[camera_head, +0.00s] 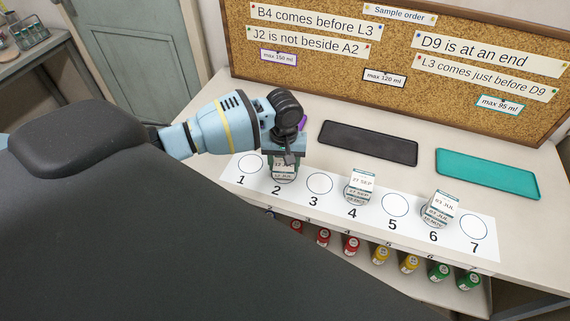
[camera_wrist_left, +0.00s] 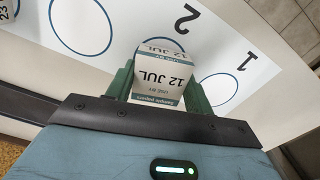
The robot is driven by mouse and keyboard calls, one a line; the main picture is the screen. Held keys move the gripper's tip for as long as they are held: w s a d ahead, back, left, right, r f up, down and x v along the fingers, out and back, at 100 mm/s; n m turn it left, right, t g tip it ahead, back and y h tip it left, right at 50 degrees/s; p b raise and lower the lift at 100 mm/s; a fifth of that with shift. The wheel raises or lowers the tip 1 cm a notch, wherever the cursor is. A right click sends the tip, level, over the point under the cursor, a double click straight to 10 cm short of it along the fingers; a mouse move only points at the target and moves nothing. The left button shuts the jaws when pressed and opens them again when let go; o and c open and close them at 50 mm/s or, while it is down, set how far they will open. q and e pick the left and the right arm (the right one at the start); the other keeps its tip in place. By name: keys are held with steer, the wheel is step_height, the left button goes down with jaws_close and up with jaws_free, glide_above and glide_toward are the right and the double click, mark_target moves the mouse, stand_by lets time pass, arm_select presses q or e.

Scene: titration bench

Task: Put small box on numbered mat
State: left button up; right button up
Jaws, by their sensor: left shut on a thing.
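My left gripper (camera_head: 287,157) is over circle 2 of the white numbered mat (camera_head: 334,205), pointing down. It is shut on a small white box (camera_head: 284,171) with a green edge, marked 12 JUL. In the left wrist view the box (camera_wrist_left: 161,76) sits between the green fingers of the left gripper (camera_wrist_left: 160,88); part of circle 2 shows behind it. I cannot tell whether the box touches the mat. My right gripper is not in view.
Circles 1, 3, 5 and 7 are bare. A black tray (camera_head: 368,143) and a teal tray (camera_head: 487,173) lie empty behind the mat; something purple (camera_head: 303,122) is mostly hidden behind the gripper. Several coloured bottles (camera_head: 381,255) stand below the front edge. A cork board (camera_head: 400,75) stands behind.

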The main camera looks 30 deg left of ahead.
arm_select(q)
steer(key=shift+f, duration=0.5)
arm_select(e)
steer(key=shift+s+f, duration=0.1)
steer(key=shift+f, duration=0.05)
arm_select(q)
steer(key=shift+f, duration=0.1)
steer(key=o, duration=1)
steer(key=shift+f, duration=0.1)
step_height(320, 180, up, 12)
steer(key=shift+r+p, duration=0.2)
steer(key=shift+p, duration=0.5)
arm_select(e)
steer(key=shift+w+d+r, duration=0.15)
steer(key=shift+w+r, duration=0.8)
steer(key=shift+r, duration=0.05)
